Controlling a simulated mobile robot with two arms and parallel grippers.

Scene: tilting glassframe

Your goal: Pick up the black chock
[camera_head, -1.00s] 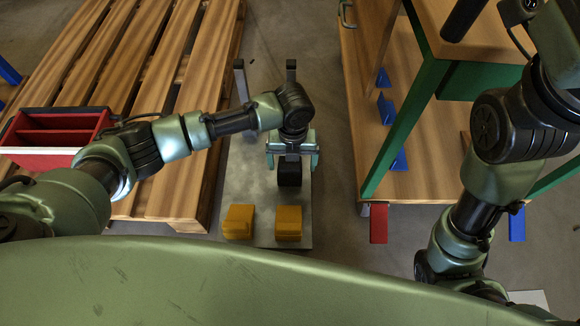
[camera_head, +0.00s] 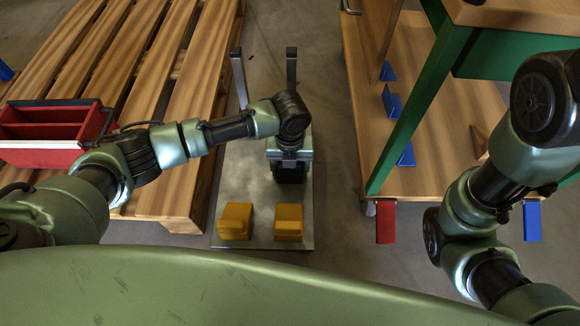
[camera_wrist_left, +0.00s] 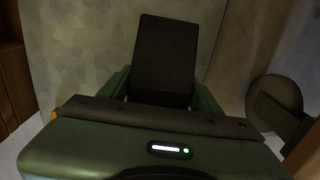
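The black chock (camera_head: 290,174) is a dark block over the grey metal plate in the head view, partly hidden by my left gripper (camera_head: 290,156). In the left wrist view the chock (camera_wrist_left: 166,55) stands out between the two green fingers of my left gripper (camera_wrist_left: 163,92). A finger lies close against each side of it, with no clear gap. I cannot tell whether the chock is clear of the plate. My right arm is on the right of the head view, its gripper out of view.
Two yellow chocks (camera_head: 236,221) (camera_head: 289,222) sit at the plate's (camera_head: 258,237) near edge. Two posts rise at its far end. A wooden pallet (camera_head: 165,205) with a red box (camera_head: 50,158) is left; a green-legged wooden table (camera_head: 420,95) is right. Floor shows between plate and table.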

